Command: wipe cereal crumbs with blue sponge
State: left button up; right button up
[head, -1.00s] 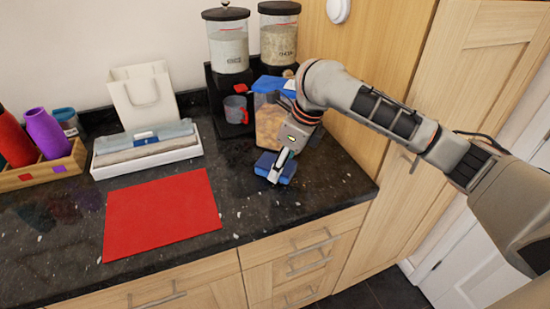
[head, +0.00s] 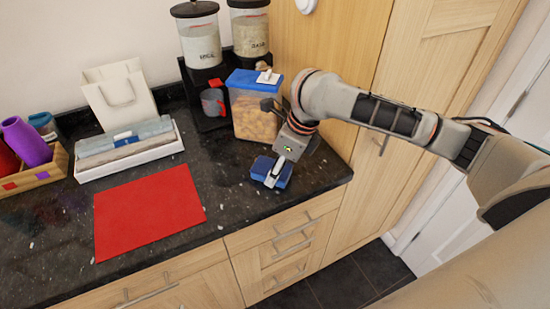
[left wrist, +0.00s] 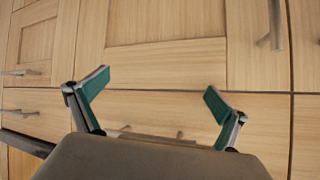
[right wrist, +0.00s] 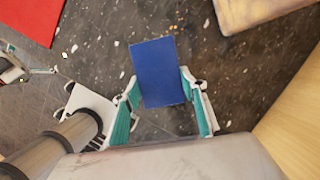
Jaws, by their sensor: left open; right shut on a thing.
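The blue sponge (head: 271,172) is on or just above the dark speckled counter, near its right front part. It also shows in the right wrist view (right wrist: 158,75). My right gripper (head: 272,177) is shut on it from above, with one finger on each side in the right wrist view (right wrist: 163,92). Small pale bits (right wrist: 182,27) lie scattered on the counter around the sponge; I cannot tell every crumb from the stone's flecks. My left gripper (left wrist: 155,90) is open and empty in front of the wooden cabinet fronts, and is not in the head view.
A blue-lidded cereal container (head: 254,115) stands close behind my right gripper, beside two dispensers (head: 199,40). A red mat (head: 150,212) lies to the left. A white tray (head: 130,158), a paper bag (head: 120,95) and a wooden box (head: 35,177) stand farther left. The counter ends (head: 350,174) to the right.

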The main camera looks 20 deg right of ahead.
aim_at(264, 166)
jog(key=shift+s+f+p, duration=0.2)
jog(key=shift+s+p, duration=0.05)
jog(key=shift+s, duration=0.35)
jog(key=shift+s+f+p, duration=0.15)
jog(key=shift+s+p, duration=0.1)
jog(key=shift+s, duration=0.3)
jog(key=shift+s+a, duration=0.1)
jog(key=shift+s+a+r+p, duration=0.1)
jog(key=shift+a+p, duration=0.2)
jog(key=shift+a, duration=0.7)
jog(key=shift+w+a+r, duration=0.1)
jog(key=shift+w, duration=0.6)
jog(key=shift+w+a+r, duration=0.1)
jog(key=shift+w+r, duration=0.1)
jog(key=shift+w, duration=1.65)
jog(key=shift+w+a+f, duration=0.1)
jog(key=shift+w+f, duration=0.05)
jog(key=shift+w, duration=1.6)
jog(key=shift+w+a, duration=0.15)
jog(key=shift+w, duration=1.85)
pick_arm(q)
jog(key=r, duration=0.2)
jog(key=shift+w+r, duration=0.2)
jog(key=shift+r, duration=0.15)
